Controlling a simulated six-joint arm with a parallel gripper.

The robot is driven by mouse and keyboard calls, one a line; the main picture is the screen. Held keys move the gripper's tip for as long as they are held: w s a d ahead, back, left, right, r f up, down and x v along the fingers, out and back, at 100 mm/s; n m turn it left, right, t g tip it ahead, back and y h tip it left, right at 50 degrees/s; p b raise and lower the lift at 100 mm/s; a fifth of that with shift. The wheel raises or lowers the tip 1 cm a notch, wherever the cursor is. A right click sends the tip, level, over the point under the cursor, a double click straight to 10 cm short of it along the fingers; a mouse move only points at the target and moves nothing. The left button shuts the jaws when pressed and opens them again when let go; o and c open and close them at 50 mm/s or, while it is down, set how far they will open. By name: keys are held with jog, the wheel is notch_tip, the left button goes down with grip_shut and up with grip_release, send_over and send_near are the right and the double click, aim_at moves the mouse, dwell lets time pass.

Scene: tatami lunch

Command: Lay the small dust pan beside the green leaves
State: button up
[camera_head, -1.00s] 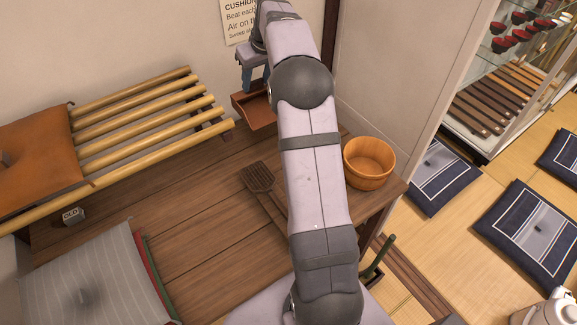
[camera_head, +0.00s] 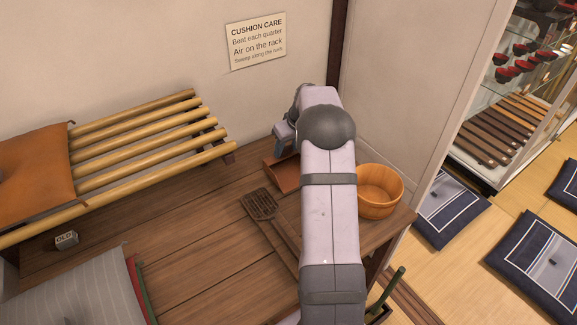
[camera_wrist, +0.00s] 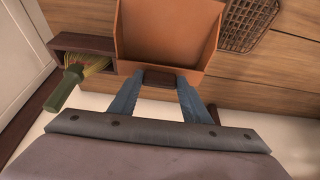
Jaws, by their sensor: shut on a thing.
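The small dust pan is a reddish-brown open tray (camera_head: 282,176), low over the back of the wooden bench beside my arm. I cannot tell whether it touches the boards. In the wrist view the dust pan (camera_wrist: 168,32) extends ahead of my gripper (camera_wrist: 160,80), whose blue fingers are shut on its dark handle. My gripper (camera_head: 284,140) is partly hidden by my arm in the head view. A green-handled bundle with yellow-green bristles (camera_wrist: 72,75) lies in a dark wooden box left of the pan in the wrist view. I see no clear loose green leaves.
A woven beater (camera_head: 262,207) lies in front of the pan. A wooden tub (camera_head: 380,190) stands right of my arm. A bamboo rack (camera_head: 150,140) with an orange cushion (camera_head: 35,170) is at the left. Bare bench (camera_head: 190,245) lies at centre left.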

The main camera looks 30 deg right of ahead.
aim_at(286, 164)
jog(key=shift+f+p, duration=0.5)
jog(key=shift+f, duration=2.7)
jog(key=shift+f, duration=0.15)
jog(key=o, duration=1.1)
jog(key=shift+o, duration=0.2)
jog(key=shift+r, duration=0.3)
jog(key=b+v, duration=0.2)
jog(key=v, duration=0.9)
jog(key=shift+s+r, duration=0.25)
jog(key=shift+r, duration=0.05)
